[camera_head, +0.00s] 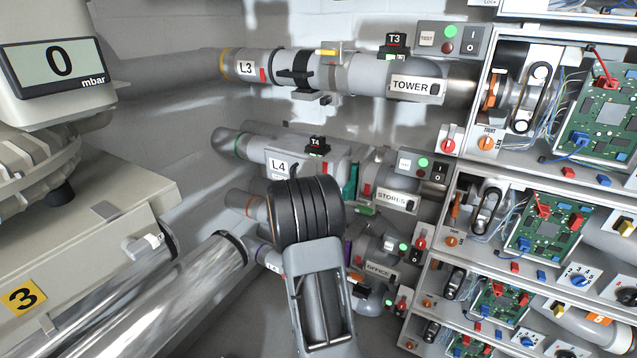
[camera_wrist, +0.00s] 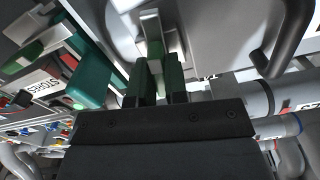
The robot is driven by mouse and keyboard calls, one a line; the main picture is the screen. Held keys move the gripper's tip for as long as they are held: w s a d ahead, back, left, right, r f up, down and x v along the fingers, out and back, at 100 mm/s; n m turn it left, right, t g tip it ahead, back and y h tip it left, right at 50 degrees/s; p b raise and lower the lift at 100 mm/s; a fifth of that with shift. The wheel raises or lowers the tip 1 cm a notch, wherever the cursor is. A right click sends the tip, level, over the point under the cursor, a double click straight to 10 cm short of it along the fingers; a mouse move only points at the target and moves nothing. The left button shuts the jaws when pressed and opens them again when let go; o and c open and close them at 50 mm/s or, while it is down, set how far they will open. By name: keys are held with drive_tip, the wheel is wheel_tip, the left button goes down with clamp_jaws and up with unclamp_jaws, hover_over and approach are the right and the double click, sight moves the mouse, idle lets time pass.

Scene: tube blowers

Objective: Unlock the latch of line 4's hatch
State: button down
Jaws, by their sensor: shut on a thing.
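Line 4's grey pipe (camera_head: 255,147) carries the L4 label (camera_head: 283,165) and a black T4 tag (camera_head: 318,146) in the head view. My black wrist covers part of this line there and hides the fingertips. In the wrist view my gripper (camera_wrist: 157,68) is shut at a small pale upright latch piece (camera_wrist: 150,22) with green on it, close against a grey rounded surface (camera_wrist: 205,40). The exact contact between fingers and latch is partly hidden. I cannot tell the latch's locked state.
A teal part (camera_wrist: 107,66) and the STORES label (camera_wrist: 42,86) are close left of the gripper. Line 3's pipe (camera_head: 205,70) runs above. Panels with circuit boards (camera_head: 600,110) stand at right. A pump with a 0 mbar display (camera_head: 60,65) stands at left.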

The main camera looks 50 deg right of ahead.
drive_tip(key=shift+n+p, duration=0.45)
drive_tip(key=shift+n, duration=0.45)
drive_tip(key=c, duration=1.1)
unclamp_jaws()
drive_tip(key=shift+c, duration=0.2)
drive_tip(key=shift+a, duration=0.1)
drive_tip(key=b+v, duration=0.1)
drive_tip(key=v, duration=1.2)
drive_tip(key=shift+a, duration=0.35)
drive_tip(key=shift+s, duration=0.1)
